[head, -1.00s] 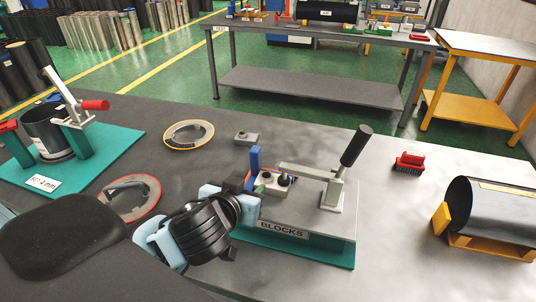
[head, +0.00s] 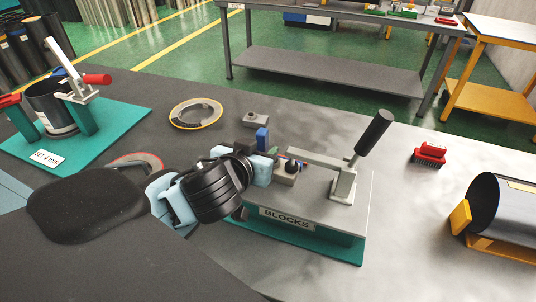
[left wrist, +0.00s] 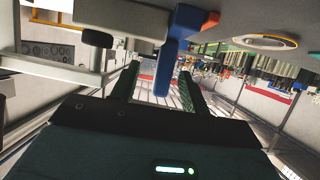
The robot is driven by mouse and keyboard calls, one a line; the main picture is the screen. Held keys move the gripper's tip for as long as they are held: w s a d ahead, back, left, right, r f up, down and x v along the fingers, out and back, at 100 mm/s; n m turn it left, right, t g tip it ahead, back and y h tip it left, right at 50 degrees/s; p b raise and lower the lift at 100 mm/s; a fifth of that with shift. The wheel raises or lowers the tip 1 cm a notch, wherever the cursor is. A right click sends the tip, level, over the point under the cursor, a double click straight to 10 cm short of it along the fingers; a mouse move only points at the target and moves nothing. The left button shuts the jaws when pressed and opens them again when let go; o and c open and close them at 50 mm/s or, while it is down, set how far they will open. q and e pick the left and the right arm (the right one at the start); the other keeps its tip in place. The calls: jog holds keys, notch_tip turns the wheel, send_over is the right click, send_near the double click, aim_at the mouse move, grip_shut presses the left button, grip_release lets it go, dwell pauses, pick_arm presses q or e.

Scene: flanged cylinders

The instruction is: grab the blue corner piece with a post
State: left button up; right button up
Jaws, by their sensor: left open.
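The blue corner piece (head: 262,139) shows as an upright blue post at the back left of the BLOCKS fixture (head: 336,217); my gripper hides its lower part in the head view. In the left wrist view the blue piece (left wrist: 177,50) is seen whole, its post reaching in between my finger tips. My left gripper (head: 260,152) is open around the post, with one finger on each side; its fingers also show in the left wrist view (left wrist: 160,84). I cannot tell whether either finger touches the post. My right gripper is not in view.
A toggle clamp with a black handle (head: 374,133) stands right of the blue piece, its arm reaching left over a grey block (head: 286,177). A small grey block (head: 255,119) and a flanged ring (head: 196,113) lie behind.

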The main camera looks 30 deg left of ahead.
pick_arm(q)
jog(key=x, duration=0.5)
jog(key=shift+a, duration=0.3)
jog(key=shift+r, duration=0.1)
grip_shut()
